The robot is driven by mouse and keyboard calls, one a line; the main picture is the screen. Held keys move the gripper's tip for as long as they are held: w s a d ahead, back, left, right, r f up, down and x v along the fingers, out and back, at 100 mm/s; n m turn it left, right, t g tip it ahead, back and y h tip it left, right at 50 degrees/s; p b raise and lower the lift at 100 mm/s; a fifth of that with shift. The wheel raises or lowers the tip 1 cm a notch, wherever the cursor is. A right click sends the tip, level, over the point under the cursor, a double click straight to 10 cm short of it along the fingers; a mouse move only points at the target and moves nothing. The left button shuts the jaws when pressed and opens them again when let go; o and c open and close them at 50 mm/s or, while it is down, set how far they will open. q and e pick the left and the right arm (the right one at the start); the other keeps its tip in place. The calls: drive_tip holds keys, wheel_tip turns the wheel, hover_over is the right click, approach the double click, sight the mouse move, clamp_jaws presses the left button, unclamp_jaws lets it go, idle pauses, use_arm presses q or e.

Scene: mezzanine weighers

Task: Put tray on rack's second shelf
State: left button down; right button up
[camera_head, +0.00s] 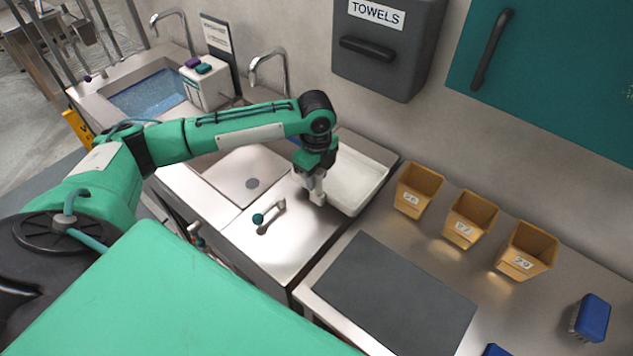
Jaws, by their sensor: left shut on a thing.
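A white tray (357,178) with a raised rim lies on the steel counter, right of the sink basin. My left gripper (316,194) points down at the tray's near left edge and is shut on its rim. My left arm hides the tray's far left corner. My right gripper is not in view. No rack shelf can be made out clearly.
Several orange bins (470,220) stand along the wall, right of the tray. A dark mat (395,295) lies on the counter in front of them. A blue brush (590,318) is at far right. A towel dispenser (385,45) and a teal cabinet (560,70) hang above. Two taps stand behind the sinks (245,175).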

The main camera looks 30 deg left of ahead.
sight(317, 185)
use_arm(q)
drive_tip(key=shift+f+p, duration=0.45)
drive_tip(key=shift+f, duration=1.55)
drive_tip(key=c, duration=1)
unclamp_jaws()
drive_tip(key=shift+f, duration=0.1)
